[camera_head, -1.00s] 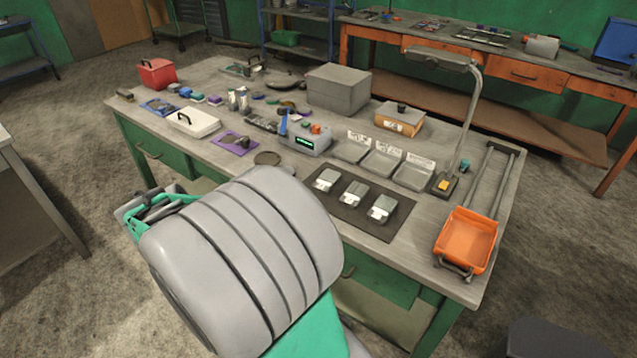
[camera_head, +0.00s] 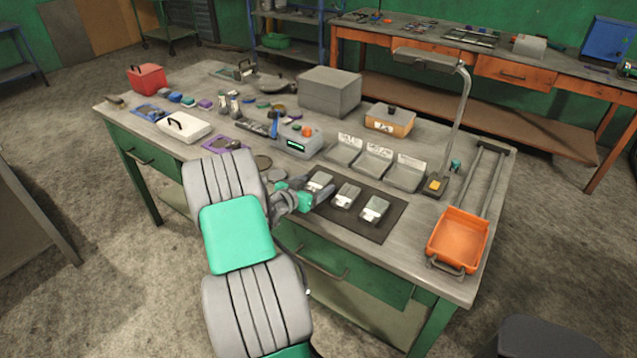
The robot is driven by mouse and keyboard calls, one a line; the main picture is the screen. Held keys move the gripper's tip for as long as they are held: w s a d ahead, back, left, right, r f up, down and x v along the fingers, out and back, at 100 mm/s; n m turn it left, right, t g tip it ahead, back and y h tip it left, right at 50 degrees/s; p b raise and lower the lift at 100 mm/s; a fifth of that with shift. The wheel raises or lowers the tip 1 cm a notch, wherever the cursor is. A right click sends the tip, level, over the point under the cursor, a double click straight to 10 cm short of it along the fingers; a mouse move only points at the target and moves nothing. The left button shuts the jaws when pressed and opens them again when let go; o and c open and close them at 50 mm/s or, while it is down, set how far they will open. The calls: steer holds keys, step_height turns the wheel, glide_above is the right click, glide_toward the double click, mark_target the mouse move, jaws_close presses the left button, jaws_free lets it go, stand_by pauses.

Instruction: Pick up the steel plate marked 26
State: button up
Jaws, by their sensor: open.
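Several small grey metal plates lie in a row on a dark mat (camera_head: 381,233) near the front edge of the workbench. There is a left plate (camera_head: 319,182), a middle plate (camera_head: 347,196) and a right plate (camera_head: 374,210). Each has a pale tag-like patch, but the markings are too small to read, so I cannot tell which is 26. My gripper (camera_head: 318,196) is at the left end of the mat, close to the left plate and partly in front of it. It is open, and nothing shows between its fingers.
Behind the mat stand labelled grey trays (camera_head: 373,162) and a grey device with a display (camera_head: 299,140). A round dark disc (camera_head: 262,162) lies left of the mat.

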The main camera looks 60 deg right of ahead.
jaws_close()
stand_by(0.8)
steer(key=shift+r, duration=0.1)
